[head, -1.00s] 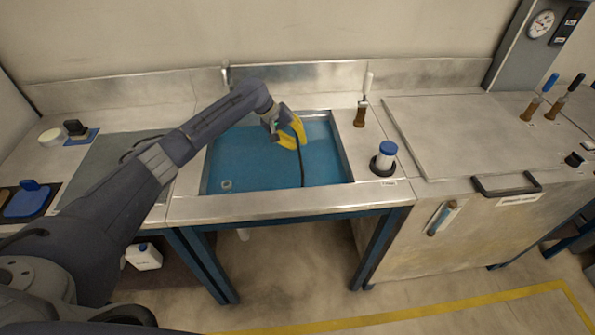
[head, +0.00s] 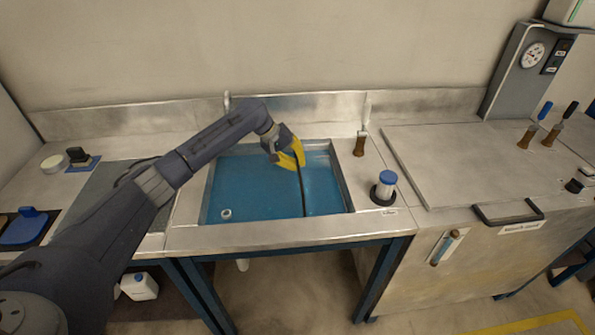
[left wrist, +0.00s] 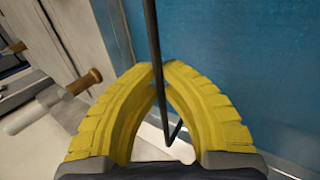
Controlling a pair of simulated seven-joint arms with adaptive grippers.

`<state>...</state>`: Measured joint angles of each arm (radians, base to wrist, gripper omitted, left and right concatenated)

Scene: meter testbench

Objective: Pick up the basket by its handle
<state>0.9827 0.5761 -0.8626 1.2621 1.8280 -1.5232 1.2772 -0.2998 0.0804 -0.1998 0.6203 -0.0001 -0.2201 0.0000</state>
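The blue bath (head: 250,185) is set in the metal bench. A thin dark rod, seemingly the basket's handle (head: 302,195), rises from it towards my left gripper (head: 299,160). In the left wrist view, the handle (left wrist: 152,30) passes between the yellow fingertips of my left gripper (left wrist: 160,68), which are closed in on it. Its short hooked end shows on the palm side of the fingertips. I cannot make out the basket's body in the blue bath. My right gripper is not in view.
A blue-capped white container (head: 384,186) stands right of the bath, and a brown-and-white tool (head: 361,143) stands behind it. A closed metal lid (head: 475,160) lies further right. The bath's metal front rim (head: 280,233) borders the near side.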

